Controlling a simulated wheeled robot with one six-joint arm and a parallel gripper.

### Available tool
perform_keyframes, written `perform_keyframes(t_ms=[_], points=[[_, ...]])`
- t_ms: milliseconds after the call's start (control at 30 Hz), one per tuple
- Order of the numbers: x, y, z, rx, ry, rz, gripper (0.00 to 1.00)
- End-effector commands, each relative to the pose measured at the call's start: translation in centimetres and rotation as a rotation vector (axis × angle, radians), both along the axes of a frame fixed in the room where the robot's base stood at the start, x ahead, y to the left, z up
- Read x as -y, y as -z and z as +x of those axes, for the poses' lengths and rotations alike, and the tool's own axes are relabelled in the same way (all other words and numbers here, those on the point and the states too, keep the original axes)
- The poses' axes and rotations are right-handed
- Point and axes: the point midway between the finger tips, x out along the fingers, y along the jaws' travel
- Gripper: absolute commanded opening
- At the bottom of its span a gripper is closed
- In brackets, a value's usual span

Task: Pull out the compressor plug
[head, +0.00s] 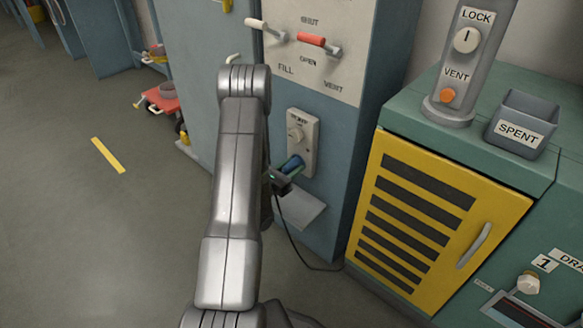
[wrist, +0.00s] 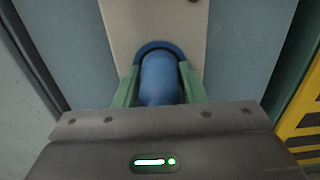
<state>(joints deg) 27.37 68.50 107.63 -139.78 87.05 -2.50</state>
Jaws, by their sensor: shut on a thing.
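The blue compressor plug (wrist: 160,78) sits between the two green fingers of my gripper (wrist: 160,92) in the wrist view. The fingers are shut on its sides. Its front end meets a dark blue ring on the cream socket plate (wrist: 122,22); I cannot tell how deep it sits. In the head view the plug (head: 292,165) shows as a small blue piece at the lower part of the socket plate (head: 304,128), partly hidden by my gripper (head: 280,180). A dark cable hangs below and runs down to the floor.
A small grey shelf (head: 300,208) juts out below the socket. A yellow louvred door (head: 425,222) stands to the right, under a green counter with a LOCK/VENT post (head: 465,62) and a SPENT bin (head: 520,128). Red and white levers (head: 312,40) are above. Floor at left is open.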

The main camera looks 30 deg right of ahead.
Motion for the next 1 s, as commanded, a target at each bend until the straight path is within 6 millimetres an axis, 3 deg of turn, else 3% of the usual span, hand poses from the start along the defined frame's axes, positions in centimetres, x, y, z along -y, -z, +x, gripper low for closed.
perform_keyframes(t_ms=[1000], points=[[-3.7,0.0,-1.4,0.001,-0.001,0.001,0.01]])
